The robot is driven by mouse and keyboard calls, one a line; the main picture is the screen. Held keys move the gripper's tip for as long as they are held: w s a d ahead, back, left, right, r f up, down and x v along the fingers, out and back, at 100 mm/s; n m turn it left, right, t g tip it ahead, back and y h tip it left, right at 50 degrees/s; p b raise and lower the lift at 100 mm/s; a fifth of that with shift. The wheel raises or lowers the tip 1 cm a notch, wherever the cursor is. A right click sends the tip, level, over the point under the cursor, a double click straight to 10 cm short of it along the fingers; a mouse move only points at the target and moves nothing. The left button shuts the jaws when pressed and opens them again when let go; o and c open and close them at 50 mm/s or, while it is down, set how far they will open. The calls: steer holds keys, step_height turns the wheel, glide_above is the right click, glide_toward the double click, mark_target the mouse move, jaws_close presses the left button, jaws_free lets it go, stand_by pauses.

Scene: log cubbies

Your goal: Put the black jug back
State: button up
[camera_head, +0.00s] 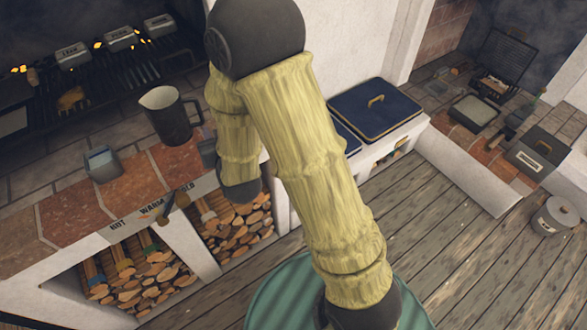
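The black jug (172,116) stands upright on the tiled counter in the head view, left of my arm. It has a pale inside and a dark handle on its right side. My arm folds over at the top and comes down just right of the jug, ending in a dark wrist (240,190) in front of the counter's edge. My gripper's fingers cannot be made out. A small grey shape (207,153) shows beside the wrist, and I cannot tell whether it is part of my gripper or a cup. I see no contact with the jug.
The counter edge reads HOT, WARM and COLD above cubbies of logs (135,268). Behind is a grill (90,85) with labelled boxes. A blue lidded box (376,108) lies right; a grey pot (555,215) stands far right.

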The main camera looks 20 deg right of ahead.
steer(key=s+d+f+g+h, duration=0.1)
steer(key=s+d+g, duration=1.1)
steer(key=s, duration=0.5)
steer(key=shift+s+d+m+g+h, duration=0.3)
steer(key=shift+d+m+g, duration=0.1)
steer(key=shift+d, duration=0.8)
steer(key=shift+w, duration=0.1)
